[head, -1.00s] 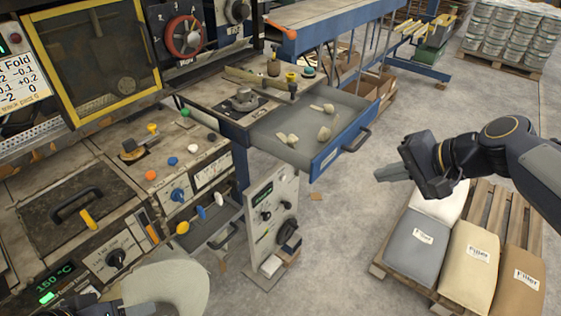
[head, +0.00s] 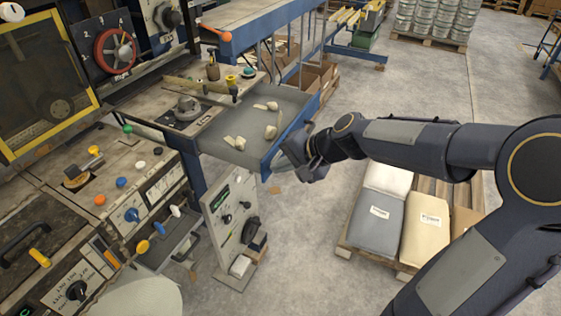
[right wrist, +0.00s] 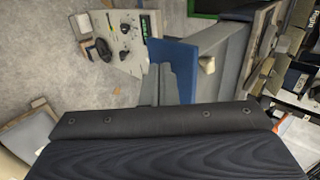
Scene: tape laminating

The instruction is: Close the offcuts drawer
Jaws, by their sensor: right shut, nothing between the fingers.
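The offcuts drawer (head: 225,147) stands pulled out from the bench, with a grey inside and a blue front (head: 273,151). Several pale offcuts (head: 270,131) lie in it. My right gripper (head: 287,155) is shut and empty at the outer side of the drawer front. It hides the front's handle in the head view. In the right wrist view the blue front (right wrist: 173,52) rises just beyond the grey fingers (right wrist: 165,90), and one offcut (right wrist: 207,65) shows inside. I cannot tell if the fingers touch the front. My left gripper is not in view.
A grey control box (head: 232,213) stands on the floor below the drawer. A pallet with filler bags (head: 376,222) lies under my right arm. A blue-edged table (head: 262,17) stands behind the drawer. Open floor (head: 420,110) lies to the right.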

